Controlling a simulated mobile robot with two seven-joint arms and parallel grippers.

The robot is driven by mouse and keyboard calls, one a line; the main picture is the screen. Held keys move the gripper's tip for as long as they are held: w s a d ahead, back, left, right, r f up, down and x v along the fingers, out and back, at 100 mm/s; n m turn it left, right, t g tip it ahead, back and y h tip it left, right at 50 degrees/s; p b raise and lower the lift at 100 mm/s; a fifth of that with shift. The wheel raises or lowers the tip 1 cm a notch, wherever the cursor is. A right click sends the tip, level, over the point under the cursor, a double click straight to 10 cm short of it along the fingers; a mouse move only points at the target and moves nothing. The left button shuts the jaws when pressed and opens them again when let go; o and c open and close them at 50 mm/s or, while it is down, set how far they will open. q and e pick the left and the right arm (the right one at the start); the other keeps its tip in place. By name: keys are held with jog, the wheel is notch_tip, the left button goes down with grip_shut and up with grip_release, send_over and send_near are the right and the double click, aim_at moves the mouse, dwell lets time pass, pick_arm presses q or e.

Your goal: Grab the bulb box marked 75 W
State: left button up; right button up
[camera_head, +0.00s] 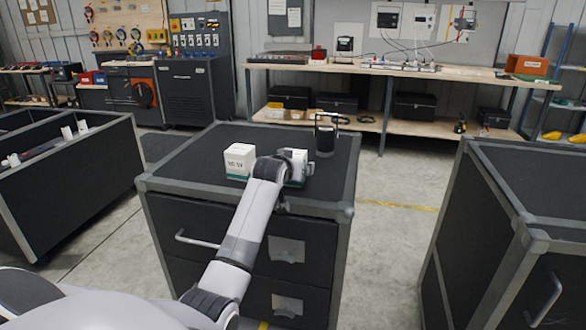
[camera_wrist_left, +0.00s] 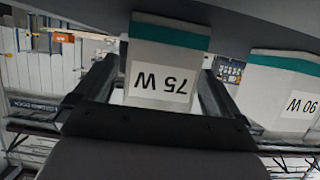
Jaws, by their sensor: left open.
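The bulb box marked 75 W (camera_wrist_left: 165,75) is white with a green band. It appears upside down in the left wrist view, between the two fingers of my left gripper (camera_wrist_left: 160,68). In the head view, this box (camera_head: 299,168) stands on the black cabinet top, partly hidden by my left gripper (camera_head: 288,166). My left gripper is open, with a finger on either side of the box. A similar box marked 90 W (camera_wrist_left: 287,92) is beside it in the wrist view; in the head view it stands to the left (camera_head: 238,161). My right gripper is not in view.
A dark cylindrical object with a handle (camera_head: 326,136) stands behind the 75 W box. The cabinet (camera_head: 190,152) has a raised grey rim and clear top space at the front left. Dark bins stand left (camera_head: 85,175) and right (camera_head: 480,225). A workbench (camera_head: 385,70) is behind.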

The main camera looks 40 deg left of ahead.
pick_arm(q)
jog(key=c, duration=1.1)
jog(key=shift+r, duration=0.2)
